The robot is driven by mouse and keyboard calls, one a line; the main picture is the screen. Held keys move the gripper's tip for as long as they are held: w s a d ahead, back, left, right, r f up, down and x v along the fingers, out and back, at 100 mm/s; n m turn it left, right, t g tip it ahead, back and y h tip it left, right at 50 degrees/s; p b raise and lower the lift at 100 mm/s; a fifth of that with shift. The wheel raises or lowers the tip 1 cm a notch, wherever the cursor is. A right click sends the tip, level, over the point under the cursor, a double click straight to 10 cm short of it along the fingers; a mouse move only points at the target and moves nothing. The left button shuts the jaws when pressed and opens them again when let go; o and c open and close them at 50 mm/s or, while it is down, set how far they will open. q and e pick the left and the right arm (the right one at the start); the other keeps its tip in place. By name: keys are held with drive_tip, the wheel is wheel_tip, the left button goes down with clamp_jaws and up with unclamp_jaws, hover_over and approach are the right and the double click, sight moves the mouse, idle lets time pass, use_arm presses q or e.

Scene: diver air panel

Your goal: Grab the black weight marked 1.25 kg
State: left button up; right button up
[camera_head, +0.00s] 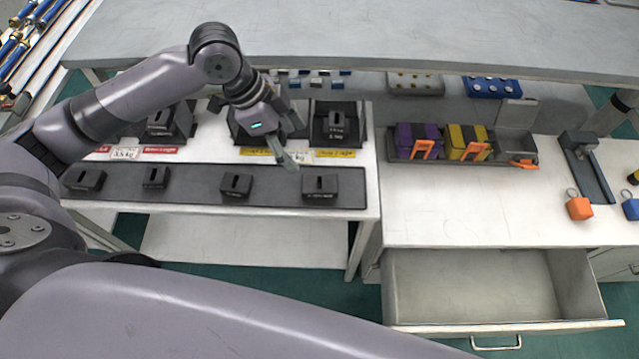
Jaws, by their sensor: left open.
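Several black slotted weights stand on a white bench at left. On its dark front strip (275,192) are one weight at far left (85,180), a narrow one (155,177), one in the middle (236,187) and a wide one at right (320,186). Behind them, black holders carry more weights, one at left (160,122) and one at right (336,125). The markings are too small to tell which is 1.25 kg. My left gripper (292,142) is open and empty above the bench, between the right holder and the strip. It partly hides a holder behind it. My right gripper is not in view.
A grey shelf (400,35) overhangs the bench. At right, a tray holds purple (405,138) and yellow (462,138) blocks with orange clips. Below the right counter, a drawer (480,290) stands open and empty. The counter front (450,215) is clear.

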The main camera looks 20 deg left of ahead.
use_arm(q)
hover_over(321, 182)
drive_tip(key=a, duration=0.2)
drive_tip(key=f, duration=0.6)
drive_tip(key=s+f, duration=0.1)
drive_tip(key=f, duration=0.3)
drive_tip(key=shift+f, duration=0.1)
drive_tip(key=shift+a+x, duration=0.2)
drive_tip(key=shift+x, duration=1.15)
drive_tip(key=shift+a+x, duration=0.15)
drive_tip(key=shift+x, duration=1.2)
drive_tip(key=shift+s+f, duration=0.1)
drive_tip(key=shift+s, duration=0.05)
drive_tip(key=shift+c, duration=0.2)
clamp_jaws()
